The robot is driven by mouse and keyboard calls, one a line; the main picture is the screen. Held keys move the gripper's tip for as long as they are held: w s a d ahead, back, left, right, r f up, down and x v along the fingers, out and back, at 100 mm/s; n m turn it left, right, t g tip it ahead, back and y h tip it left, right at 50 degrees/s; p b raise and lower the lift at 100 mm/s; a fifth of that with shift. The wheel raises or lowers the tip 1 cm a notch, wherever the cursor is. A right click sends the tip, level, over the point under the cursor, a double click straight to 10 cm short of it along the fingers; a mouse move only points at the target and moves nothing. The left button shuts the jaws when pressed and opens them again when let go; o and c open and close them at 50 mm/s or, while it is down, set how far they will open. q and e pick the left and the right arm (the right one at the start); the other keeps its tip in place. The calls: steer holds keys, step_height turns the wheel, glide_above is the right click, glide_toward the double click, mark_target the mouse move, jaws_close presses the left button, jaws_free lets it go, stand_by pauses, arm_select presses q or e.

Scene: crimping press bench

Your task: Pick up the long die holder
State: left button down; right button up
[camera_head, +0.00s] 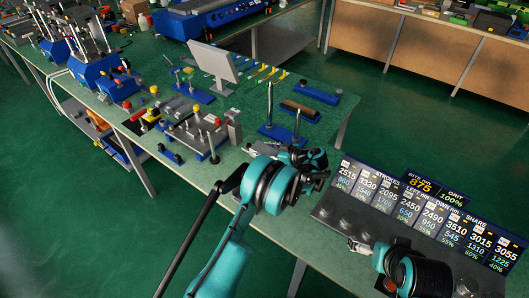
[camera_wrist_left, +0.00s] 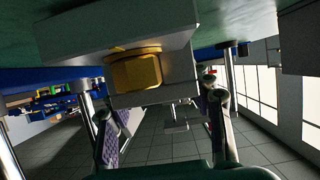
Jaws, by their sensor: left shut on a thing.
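My left gripper (camera_head: 258,150) is low over the near edge of the bench in the head view. The left wrist view shows a pale grey block with a gold hexagonal piece (camera_wrist_left: 137,70) in front of the fingers (camera_wrist_left: 163,118). This block appears to be the long die holder, and the gripper is shut on it. In the head view the gripper and wrist mostly hide the held piece, so I cannot tell whether it touches the bench. My right gripper (camera_head: 352,244) is over the lower right bench, beside the dark panel; its jaw opening is unclear.
A grey fixture plate (camera_head: 193,133) with posts and knobs stands left of the left gripper. Blue bases with upright metal posts (camera_head: 270,105) stand just behind it. A tilted grey screen (camera_head: 213,62) is farther back. A display board (camera_head: 425,210) stands on the right.

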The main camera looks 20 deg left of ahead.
mark_target(265, 150)
arm_select(q)
steer(key=shift+r, duration=0.6)
steer(key=r, duration=0.1)
steer(key=r+p, duration=0.2)
steer(key=shift+s+d+r, duration=0.15)
steer(key=shift+s+d, duration=0.05)
steer(key=shift+s, duration=0.1)
steer(key=s+d+r+m+t+h+p, duration=0.3)
steer(key=s+r+m+t+h, duration=0.5)
steer(key=s+r, duration=0.8)
steer(key=shift+s+d+m+h, duration=0.3)
steer(key=shift+s+d+m, duration=0.05)
steer(key=shift+s+m, duration=0.9)
steer(key=shift+w, duration=0.1)
